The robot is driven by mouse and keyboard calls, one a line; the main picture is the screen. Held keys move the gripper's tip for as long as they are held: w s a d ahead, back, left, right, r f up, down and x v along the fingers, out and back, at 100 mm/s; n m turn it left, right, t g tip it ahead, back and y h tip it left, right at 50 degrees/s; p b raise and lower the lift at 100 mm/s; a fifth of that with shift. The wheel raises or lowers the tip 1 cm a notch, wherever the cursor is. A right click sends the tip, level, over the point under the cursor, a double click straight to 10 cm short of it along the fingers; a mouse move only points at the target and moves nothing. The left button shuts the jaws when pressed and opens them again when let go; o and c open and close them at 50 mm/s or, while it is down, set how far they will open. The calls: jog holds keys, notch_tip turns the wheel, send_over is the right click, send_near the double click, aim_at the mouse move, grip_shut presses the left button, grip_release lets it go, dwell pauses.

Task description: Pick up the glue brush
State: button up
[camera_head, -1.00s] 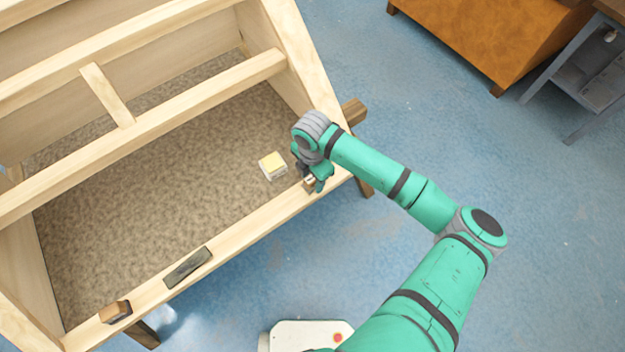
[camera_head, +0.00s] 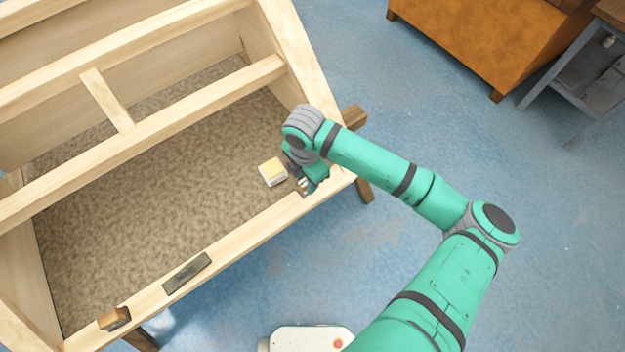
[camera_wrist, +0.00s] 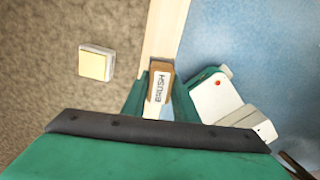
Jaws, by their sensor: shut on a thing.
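The glue brush (camera_wrist: 159,86) shows in the wrist view as a small brown block with a white label reading "BRUSH". It sits between the two green fingers of my gripper (camera_wrist: 160,98), which is shut on it. In the head view my gripper (camera_head: 304,186) is over the right end of the front beam, and the brush is mostly hidden by it. I cannot tell whether the brush still touches the beam.
A white block with a yellow top (camera_head: 272,171) lies close left of my gripper, on the speckled panel (camera_head: 150,200). The front wooden beam (camera_head: 240,237) carries a dark flat bar (camera_head: 187,272) and a brown block (camera_head: 114,318).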

jog(key=s+a+r, duration=0.6)
jog(key=s, duration=0.3)
jog(key=shift+s+a+r, duration=0.15)
jog(key=shift+a+r, duration=0.15)
jog(key=shift+r, duration=0.05)
jog(key=shift+o, duration=0.7)
jog(key=shift+c, duration=0.2)
